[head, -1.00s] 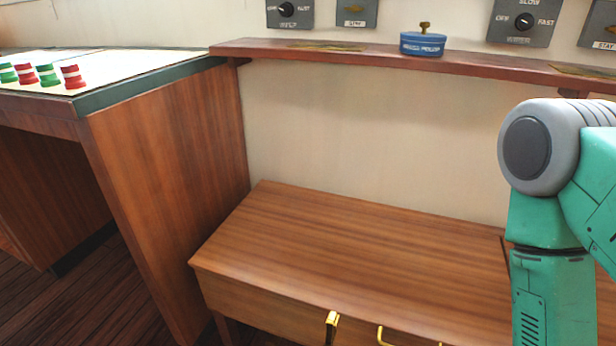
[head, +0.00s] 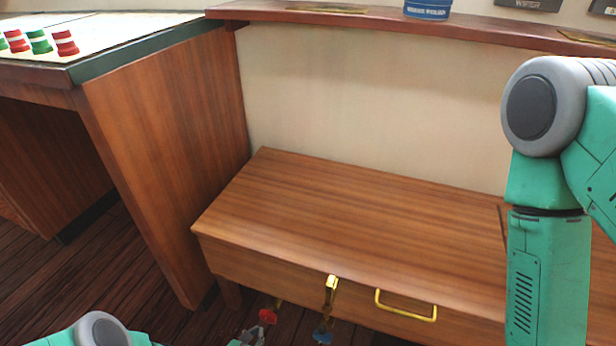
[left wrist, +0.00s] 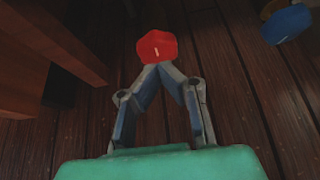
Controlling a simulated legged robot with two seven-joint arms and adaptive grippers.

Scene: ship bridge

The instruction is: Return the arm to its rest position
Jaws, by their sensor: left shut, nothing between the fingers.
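My left gripper (head: 252,338) is at the bottom edge of the head view, low in front of the wooden bench, with only its tip end showing. In the left wrist view its two fingers (left wrist: 162,70) meet at their tips, shut and empty. A red knob-like piece (left wrist: 157,46) shows just beyond the fingertips; whether they touch it I cannot tell. In the head view that red piece (head: 268,316) is close to the gripper. My left arm shows at the lower left. My right arm hangs at the right side, and its gripper is out of view.
The wooden bench (head: 350,215) has a brass handle (head: 405,305) and a brass fitting (head: 331,290) on its front. A blue piece (head: 322,335) is below it. A chart table (head: 165,150) stands left. A wall shelf (head: 350,24) holds a blue tin (head: 428,9). Plank floor (head: 130,285) is open between.

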